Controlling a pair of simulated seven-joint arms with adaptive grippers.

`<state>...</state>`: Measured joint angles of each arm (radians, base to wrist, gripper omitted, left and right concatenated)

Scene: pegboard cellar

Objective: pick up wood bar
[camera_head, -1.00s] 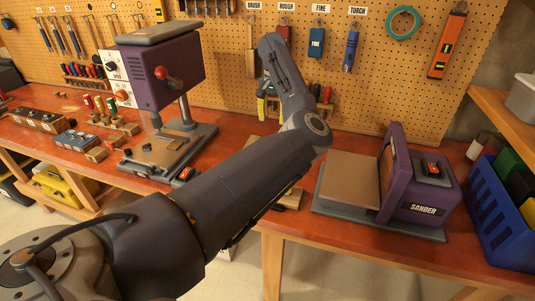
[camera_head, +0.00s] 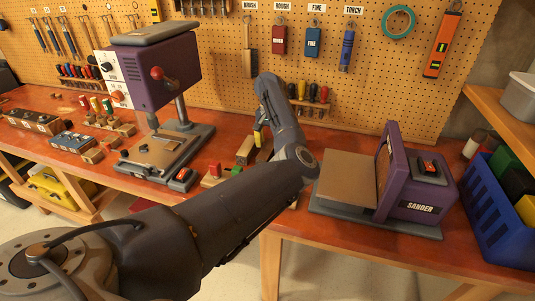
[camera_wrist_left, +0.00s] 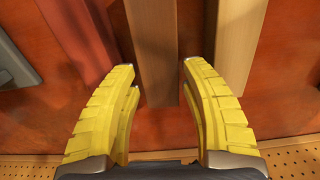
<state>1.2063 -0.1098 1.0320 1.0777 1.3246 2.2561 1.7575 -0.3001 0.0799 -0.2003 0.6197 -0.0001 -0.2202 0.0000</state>
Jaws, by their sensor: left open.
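In the left wrist view, a brown wood bar (camera_wrist_left: 153,50) runs down from the top edge, and its near end shows between my two yellow fingers. My left gripper (camera_wrist_left: 160,72) is open, with a gap on both sides of this bar. A paler wood bar (camera_wrist_left: 240,40) lies to the right, partly behind the right finger. A dark red bar (camera_wrist_left: 88,30) lies to the left. In the head view, the left gripper (camera_head: 259,136) is mostly hidden by my arm, beside a wood block (camera_head: 245,151) on the bench.
The purple drill press (camera_head: 155,70) stands left of my arm and the sander (camera_head: 420,185) right of it. A pegboard (camera_head: 220,60) with hanging tools is behind. A small red block (camera_head: 214,170) lies on the bench (camera_head: 290,245). A blue crate (camera_head: 495,215) is far right.

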